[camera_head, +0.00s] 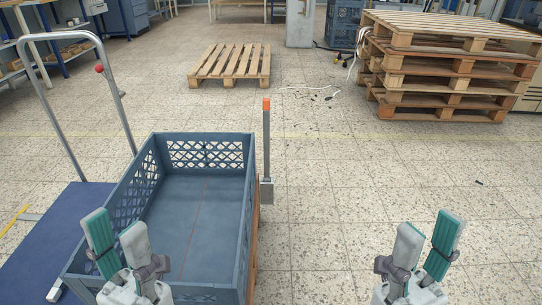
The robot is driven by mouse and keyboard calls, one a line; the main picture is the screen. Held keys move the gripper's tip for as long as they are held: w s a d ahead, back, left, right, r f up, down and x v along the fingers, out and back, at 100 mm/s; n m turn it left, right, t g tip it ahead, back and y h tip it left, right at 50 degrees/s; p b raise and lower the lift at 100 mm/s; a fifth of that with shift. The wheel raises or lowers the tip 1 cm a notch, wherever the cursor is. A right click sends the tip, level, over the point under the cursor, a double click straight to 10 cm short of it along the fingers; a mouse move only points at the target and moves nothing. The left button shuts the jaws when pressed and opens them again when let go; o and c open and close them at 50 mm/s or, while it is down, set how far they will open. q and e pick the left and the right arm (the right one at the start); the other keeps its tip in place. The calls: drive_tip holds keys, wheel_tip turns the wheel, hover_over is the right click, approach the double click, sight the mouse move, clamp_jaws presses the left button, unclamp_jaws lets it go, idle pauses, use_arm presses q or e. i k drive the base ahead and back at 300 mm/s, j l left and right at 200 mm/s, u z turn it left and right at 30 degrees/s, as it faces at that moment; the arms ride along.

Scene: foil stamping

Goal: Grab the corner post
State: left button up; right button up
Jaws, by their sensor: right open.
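The corner post (266,150) is a thin upright grey post with an orange tip. It stands at the right side of the blue crate, with a small light bracket at its foot. My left gripper (117,241) is over the crate's near left part, its two fingers apart and nothing between them. My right gripper (427,248) is over bare floor, right of the crate and well to the near right of the post. Its fingers are apart and empty. Neither gripper touches the post.
The blue crate (246,215) has lattice walls and looks empty. A blue trolley (40,240) with a grey tube handle (117,97) stands at left. One pallet (231,64) lies behind; several stacked pallets (450,68) stand at far right. The floor (330,190) right of the post is clear.

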sight(266, 100)
drive_tip(key=l+u, duration=0.1)
drive_tip(key=l, duration=0.4)
drive_tip(key=k+l, duration=0.15)
drive_tip(key=l, duration=0.35)
drive_tip(key=k+l+u, duration=0.15)
drive_tip(key=l, duration=0.35)
drive_tip(key=i+l+u, duration=0.1)
drive_tip(key=i+l, duration=0.15)
drive_tip(key=i+l+u, duration=0.1)
drive_tip(key=i+l, duration=0.15)
drive_tip(key=l, duration=0.2)
drive_tip(key=i+l+u, duration=0.1)
drive_tip(key=i+l, duration=0.15)
drive_tip(key=l, duration=0.15)
drive_tip(key=i+u, duration=0.1)
drive_tip(key=i, duration=0.7)
